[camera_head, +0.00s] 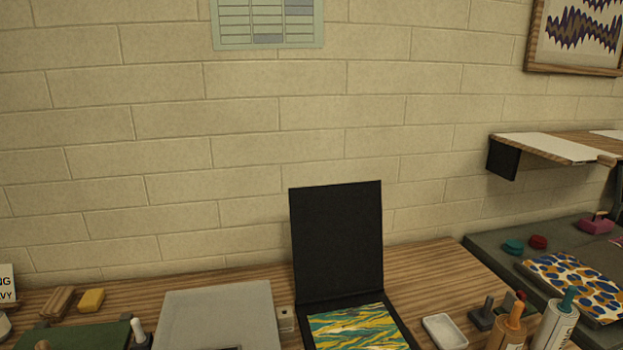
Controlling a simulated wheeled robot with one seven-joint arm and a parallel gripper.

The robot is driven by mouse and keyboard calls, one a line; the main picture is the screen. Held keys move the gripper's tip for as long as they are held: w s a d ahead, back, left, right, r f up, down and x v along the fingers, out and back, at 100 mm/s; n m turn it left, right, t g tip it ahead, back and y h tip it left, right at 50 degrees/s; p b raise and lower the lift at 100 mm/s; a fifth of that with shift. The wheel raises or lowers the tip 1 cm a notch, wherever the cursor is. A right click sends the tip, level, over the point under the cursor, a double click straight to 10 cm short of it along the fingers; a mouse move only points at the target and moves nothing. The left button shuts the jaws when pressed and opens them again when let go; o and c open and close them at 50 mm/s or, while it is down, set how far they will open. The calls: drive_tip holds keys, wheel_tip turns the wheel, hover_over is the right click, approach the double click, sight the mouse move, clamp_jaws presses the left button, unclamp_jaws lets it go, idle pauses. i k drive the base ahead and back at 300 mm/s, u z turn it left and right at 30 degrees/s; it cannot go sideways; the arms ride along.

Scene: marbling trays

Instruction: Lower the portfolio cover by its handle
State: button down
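The black portfolio stands open on the wooden table in the head camera view. Its cover (338,240) is raised nearly upright at the back, close to the brick wall. Its base (402,328) lies on the table and holds a green, yellow and white marbled sheet (357,329). I cannot make out a handle on the side of the cover that faces me. My gripper is not in view.
A grey board (219,316) and a small whitish block (286,319) lie left of the portfolio. A white dish (445,331), stamps and bottles (508,326) stand to its right. A wall shelf (553,149) juts out at the right. Space above the portfolio is clear.

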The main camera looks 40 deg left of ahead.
sight(337, 232)
drive_tip(key=u, duration=1)
drive_tip(key=i, duration=0.9)
drive_tip(key=u, duration=0.85)
